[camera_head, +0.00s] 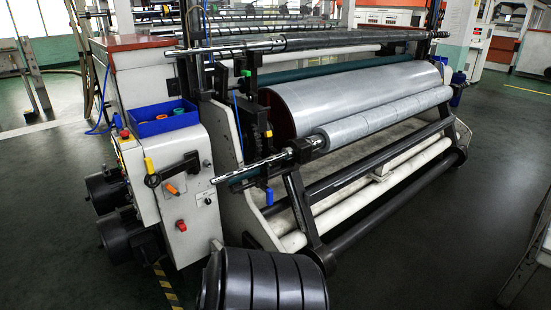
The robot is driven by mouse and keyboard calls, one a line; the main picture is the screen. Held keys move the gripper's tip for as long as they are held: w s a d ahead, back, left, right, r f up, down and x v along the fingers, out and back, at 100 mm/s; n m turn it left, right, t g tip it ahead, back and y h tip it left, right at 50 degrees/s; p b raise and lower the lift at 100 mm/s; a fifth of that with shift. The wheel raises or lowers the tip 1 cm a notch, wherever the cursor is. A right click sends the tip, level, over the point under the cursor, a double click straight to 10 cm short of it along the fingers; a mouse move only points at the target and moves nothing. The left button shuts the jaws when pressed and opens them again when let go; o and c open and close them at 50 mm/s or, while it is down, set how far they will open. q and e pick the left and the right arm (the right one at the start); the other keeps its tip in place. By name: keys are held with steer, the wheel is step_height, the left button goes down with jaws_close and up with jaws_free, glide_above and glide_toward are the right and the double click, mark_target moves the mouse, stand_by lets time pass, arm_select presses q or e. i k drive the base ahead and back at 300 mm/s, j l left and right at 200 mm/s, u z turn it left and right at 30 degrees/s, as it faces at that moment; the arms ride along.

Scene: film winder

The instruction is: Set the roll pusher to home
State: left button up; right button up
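The film winder (215,215) fills the middle of the view, with a large film-wrapped roll (350,95) and a thinner film roll (385,118) in front of it. A black arm (300,205) stands tilted below the near end of the thinner roll; I cannot tell for certain whether it belongs to the roll pusher. The white side panel carries a black handle (178,168) with a yellow tab (149,165), an orange lever (172,189) and a red knob (181,225). None of these is labelled legibly. Neither of my grippers is in view.
A blue tray (162,127) with small coloured items sits on the machine's side. Black motors (118,232) stick out at its left. A metal shaft end (250,172) juts out toward the left. Dark green floor (430,240) is open at the right.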

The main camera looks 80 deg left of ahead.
mark_target(261, 180)
steer(key=u, duration=2.7)
